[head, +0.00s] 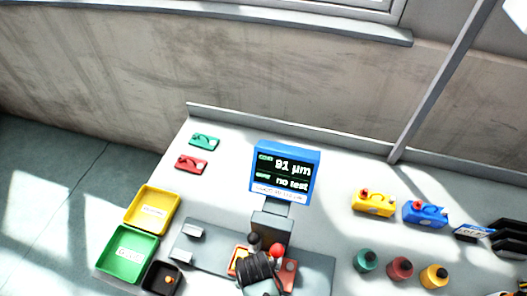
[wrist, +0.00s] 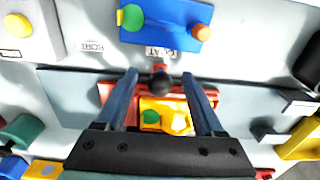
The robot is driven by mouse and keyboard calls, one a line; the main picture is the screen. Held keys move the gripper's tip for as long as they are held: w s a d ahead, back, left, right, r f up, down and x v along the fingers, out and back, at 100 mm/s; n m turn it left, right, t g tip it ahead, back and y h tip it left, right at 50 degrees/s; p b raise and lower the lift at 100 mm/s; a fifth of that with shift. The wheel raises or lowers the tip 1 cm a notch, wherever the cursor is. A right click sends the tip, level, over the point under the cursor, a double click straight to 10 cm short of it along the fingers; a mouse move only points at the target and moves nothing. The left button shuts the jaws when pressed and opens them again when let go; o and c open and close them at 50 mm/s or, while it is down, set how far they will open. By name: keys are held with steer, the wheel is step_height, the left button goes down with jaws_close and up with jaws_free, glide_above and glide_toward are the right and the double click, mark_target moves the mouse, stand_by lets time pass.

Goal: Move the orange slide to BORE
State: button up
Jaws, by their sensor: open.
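In the wrist view an orange round piece (wrist: 201,33) sits at the right end of a blue body (wrist: 165,18), with a green knob (wrist: 132,18) at its left end. I cannot tell for certain that this orange piece is the slide. Two small labels lie below the blue body; the left one (wrist: 90,46) seems to read BORE, and the right one (wrist: 162,51) is unclear. My gripper (wrist: 161,76) is open, its fingers on either side of a black ball knob (wrist: 162,84) and a yellow-orange block (wrist: 165,116) in a red holder (wrist: 112,92). In the head view my gripper hides part of this holder.
A blue-framed screen (head: 284,172) reads 91 µm and "no test". Yellow (head: 172,190) and green (head: 155,240) trays stand left. Yellow (head: 373,203) and blue (head: 425,213) blocks and several round pieces stand right. The bench between screen and right-hand blocks is clear.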

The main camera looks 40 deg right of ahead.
steer(key=shift+c, duration=0.2)
steer(key=c, duration=1)
steer(key=s+d+p, duration=0.1)
steer(key=s+d, duration=0.1)
steer(key=s+d+p, duration=0.1)
steer(key=s+d, duration=0.1)
steer(key=s, duration=0.1)
steer(key=s+d+p, duration=0.1)
steer(key=s+d, duration=0.1)
steer(key=s, duration=0.1)
steer(key=shift+d, duration=0.1)
steer(key=o, duration=1)
steer(key=shift+c, duration=0.2)
